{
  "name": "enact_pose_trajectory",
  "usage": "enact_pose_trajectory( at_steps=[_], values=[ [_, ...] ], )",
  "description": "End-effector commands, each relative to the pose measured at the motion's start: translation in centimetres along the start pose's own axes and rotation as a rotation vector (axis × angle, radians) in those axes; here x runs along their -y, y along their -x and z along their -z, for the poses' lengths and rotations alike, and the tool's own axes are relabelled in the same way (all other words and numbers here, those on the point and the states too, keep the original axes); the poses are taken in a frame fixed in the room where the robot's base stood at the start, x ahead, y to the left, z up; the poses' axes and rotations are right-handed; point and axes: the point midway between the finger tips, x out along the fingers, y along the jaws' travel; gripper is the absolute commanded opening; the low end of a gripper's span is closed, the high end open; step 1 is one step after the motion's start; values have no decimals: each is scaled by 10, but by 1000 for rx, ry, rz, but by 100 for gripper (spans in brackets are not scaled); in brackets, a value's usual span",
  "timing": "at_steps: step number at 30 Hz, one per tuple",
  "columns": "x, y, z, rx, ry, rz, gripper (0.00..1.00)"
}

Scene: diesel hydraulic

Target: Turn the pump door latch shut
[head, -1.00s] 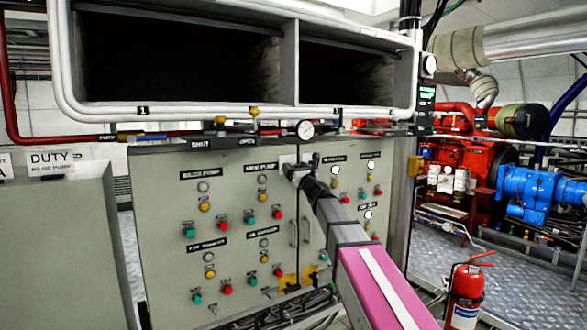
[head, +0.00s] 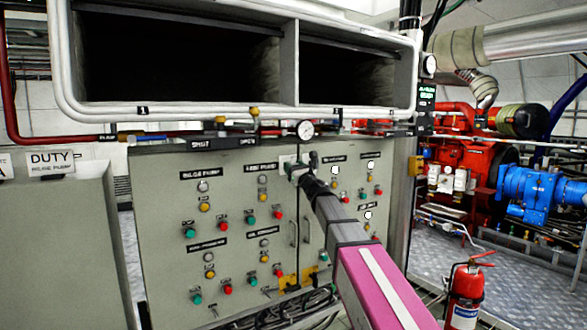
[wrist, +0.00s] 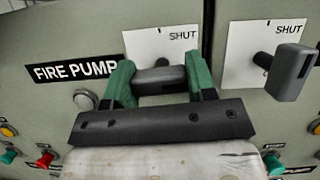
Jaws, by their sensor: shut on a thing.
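The pump door latch (wrist: 160,80) is a dark grey handle in front of a white plate (wrist: 143,44) marked SHUT, beside the FIRE PUMP label (wrist: 76,69). In the wrist view my gripper (wrist: 160,84) has its green fingers on either side of this latch and is shut on it. In the head view my gripper (head: 293,172) is at the upper middle of the grey cabinet, and the latch is mostly hidden there. The latch's exact angle is hard to tell.
A second dark latch (wrist: 290,73) with its own SHUT plate (wrist: 254,46) stands close on the right, across the door gap. Buttons and lamps cover the cabinet (head: 160,190). Two door handles (head: 306,230) sit below. A fire extinguisher (head: 465,295) stands at the lower right.

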Motion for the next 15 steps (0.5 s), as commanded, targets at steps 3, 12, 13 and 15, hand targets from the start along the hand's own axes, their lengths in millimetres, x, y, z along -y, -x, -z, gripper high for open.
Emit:
enact_pose_trajectory(
  at_steps=[3,12,13,15],
  values=[
    [1,0,0,0,65,-27,27],
    [1,0,0,0,309,-129,27],
    [1,0,0,0,336,-140,27],
    [1,0,0,0,397,-165,27]
  ],
)
